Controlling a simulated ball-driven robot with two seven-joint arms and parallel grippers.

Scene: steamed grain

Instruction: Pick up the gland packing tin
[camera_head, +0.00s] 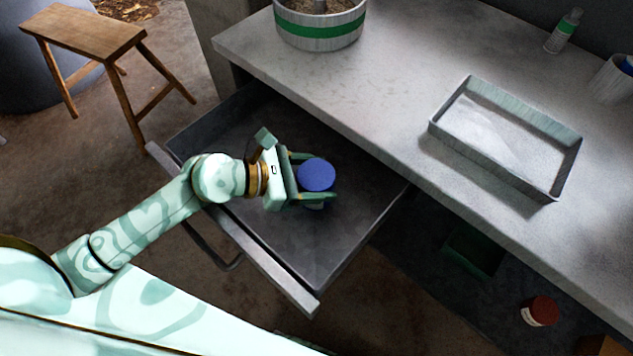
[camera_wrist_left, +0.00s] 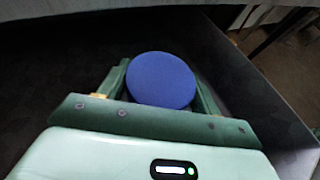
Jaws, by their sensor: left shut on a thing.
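A small round tin with a blue lid (camera_head: 316,174), which I take for the gland packing tin, is in the open drawer (camera_head: 350,231) under the counter. My left gripper (camera_head: 318,181) reaches into the drawer and is shut on the tin, one finger on each side. The blue lid also shows between the fingers in the left wrist view (camera_wrist_left: 161,79). Most of the tin's side is hidden below the lid, and I cannot tell whether it touches the drawer floor. My right gripper is not in view.
The counter (camera_head: 390,105) overhangs the back of the drawer. On it are a grey tray (camera_head: 571,166), a green-banded tub (camera_head: 320,30) and a small bottle (camera_head: 563,31). A wooden stool (camera_head: 85,35) stands at upper left. A red-topped jar (camera_head: 540,311) is below the counter.

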